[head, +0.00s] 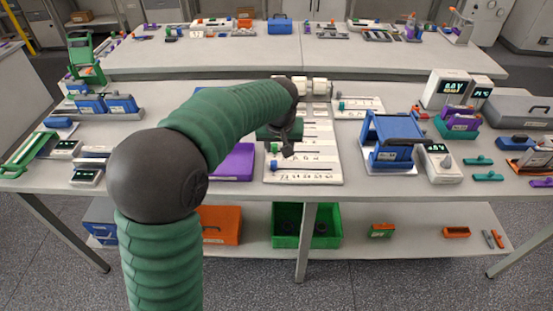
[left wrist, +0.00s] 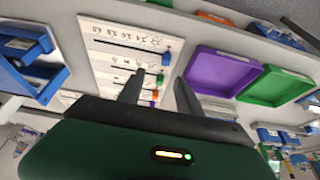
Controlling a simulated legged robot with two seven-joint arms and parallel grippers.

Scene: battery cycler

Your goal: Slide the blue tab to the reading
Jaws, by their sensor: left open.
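A white slider board (head: 330,179) lies on the near table, with several slots and printed scales. A blue tab (head: 273,164) sits at the left end of its front slot; it also shows in the left wrist view (left wrist: 166,58), at the right end of that slot. A second tab (left wrist: 160,78) and an orange one (left wrist: 155,93) are on other slots. My left gripper (head: 287,151) is over the board's left part, pointing down. In the left wrist view its fingers (left wrist: 160,77) are apart and empty, near the tabs. Their height above the board is unclear. My right gripper is not in view.
A purple tray (head: 233,164) lies left of the board, partly behind my arm. A blue device (head: 392,140) and a meter with a green display (head: 439,163) stand to the right. Blue boxes (head: 122,103) are at the left. The board's right part is clear.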

